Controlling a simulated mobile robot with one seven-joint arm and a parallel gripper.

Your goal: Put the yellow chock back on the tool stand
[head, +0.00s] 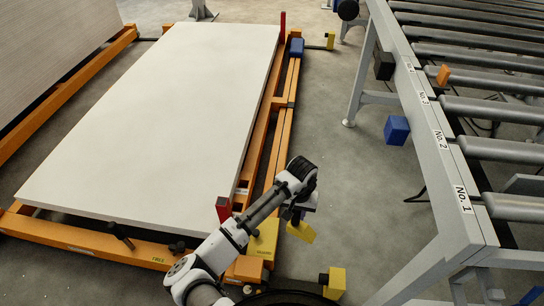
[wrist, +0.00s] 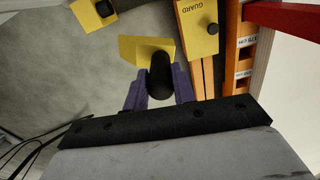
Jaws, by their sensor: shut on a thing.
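The yellow chock (head: 301,232) hangs below the end of my arm, above the grey floor, between the orange frame and the roller line. In the wrist view the chock (wrist: 146,46) shows as a yellow angled piece with a black round handle. My gripper (wrist: 160,85) has its two purple fingers on either side of that handle and is shut on it. In the head view my gripper (head: 296,214) is small and partly hidden by the wrist. I cannot make out a tool stand for certain in either view.
A yellow block marked GUARD (wrist: 198,25) sits on the orange frame (head: 283,130) close beside the chock. Another yellow block with a black knob (head: 335,283) is near the front. A white panel (head: 150,120) lies left; the roller line (head: 440,170) and a blue block (head: 396,130) are right.

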